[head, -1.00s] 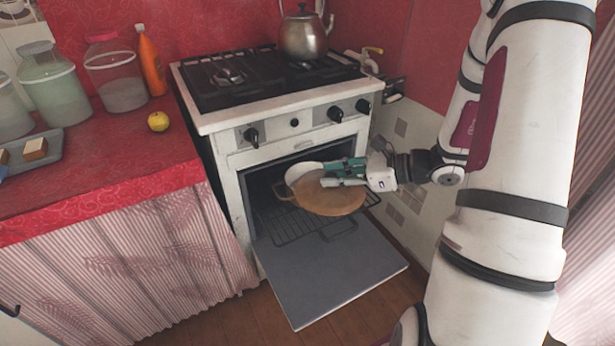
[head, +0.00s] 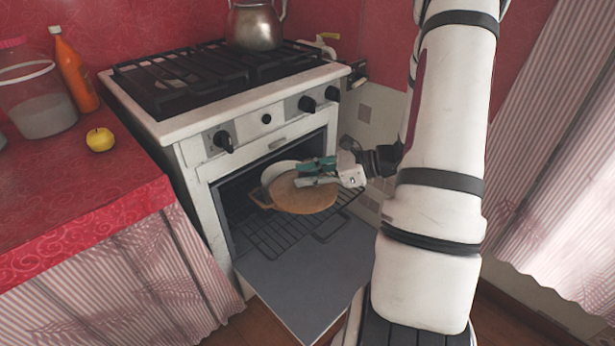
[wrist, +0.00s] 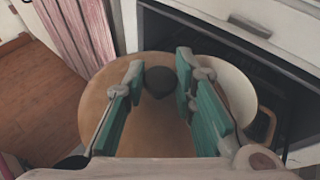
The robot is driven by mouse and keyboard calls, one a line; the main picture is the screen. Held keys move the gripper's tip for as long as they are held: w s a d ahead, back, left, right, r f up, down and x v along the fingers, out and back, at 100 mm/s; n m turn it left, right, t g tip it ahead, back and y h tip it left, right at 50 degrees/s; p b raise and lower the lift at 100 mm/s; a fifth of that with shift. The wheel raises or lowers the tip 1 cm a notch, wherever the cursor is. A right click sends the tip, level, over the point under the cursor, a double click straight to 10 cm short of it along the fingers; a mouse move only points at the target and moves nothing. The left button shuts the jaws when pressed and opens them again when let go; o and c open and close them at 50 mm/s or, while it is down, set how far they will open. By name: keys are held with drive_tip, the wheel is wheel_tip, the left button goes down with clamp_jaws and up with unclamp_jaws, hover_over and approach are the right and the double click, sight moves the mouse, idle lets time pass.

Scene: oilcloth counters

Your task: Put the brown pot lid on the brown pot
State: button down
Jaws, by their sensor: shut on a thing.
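The brown pot lid (head: 305,199) is in my gripper (head: 299,173) in front of the open oven. In the wrist view the lid (wrist: 95,107) lies below my fingers, with its dark knob (wrist: 159,81) between them; my gripper (wrist: 159,76) is shut on it. The brown pot (head: 259,198) is in the oven on the rack, largely hidden behind the lid. Its pale inside shows past the lid's edge, and a brown loop handle sticks out. The lid covers part of the pot's opening and is offset toward me. I cannot tell whether they touch.
The oven door (head: 305,287) is folded down, with the wire rack (head: 275,232) above it. The stove front (head: 270,118) rises above the opening. A kettle (head: 256,25) stands on the hob. A yellow fruit (head: 100,139) sits on the red counter (head: 75,195) at left.

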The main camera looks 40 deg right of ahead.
drive_tip(key=shift+w+d+f+b, duration=0.2)
drive_tip(key=shift+w+f+b, duration=0.1)
drive_tip(key=shift+w, duration=0.4)
drive_tip(key=shift+w+d+f+b, duration=0.2)
drive_tip(key=shift+w+f, duration=0.15)
drive_tip(key=shift+w, duration=0.3)
drive_tip(key=shift+w+d+f+b, duration=0.2)
drive_tip(key=shift+w+f+b, duration=0.1)
drive_tip(key=shift+w, duration=0.4)
drive_tip(key=shift+w+d+f+b, duration=0.15)
drive_tip(key=shift+w+d+f, duration=0.05)
drive_tip(key=shift+w, duration=0.35)
drive_tip(key=shift+w+d+f+b, duration=0.15)
drive_tip(key=shift+w+d, duration=0.05)
drive_tip(key=shift+w, duration=0.35)
drive_tip(key=shift+w+d+f+b, duration=0.15)
drive_tip(key=shift+w+d+f, duration=0.05)
drive_tip(key=shift+w, duration=0.35)
drive_tip(key=shift+w+d+f, duration=0.2)
drive_tip(key=shift+w+d, duration=0.05)
drive_tip(key=shift+w, duration=0.45)
drive_tip(key=shift+w+d, duration=0.2)
drive_tip(key=shift+w, duration=0.3)
drive_tip(key=shift+w+d, duration=0.15)
drive_tip(key=shift+w, duration=0.35)
drive_tip(key=shift+f, duration=0.45)
drive_tip(key=c, duration=1.2)
unclamp_jaws()
drive_tip(key=shift+c, duration=0.2)
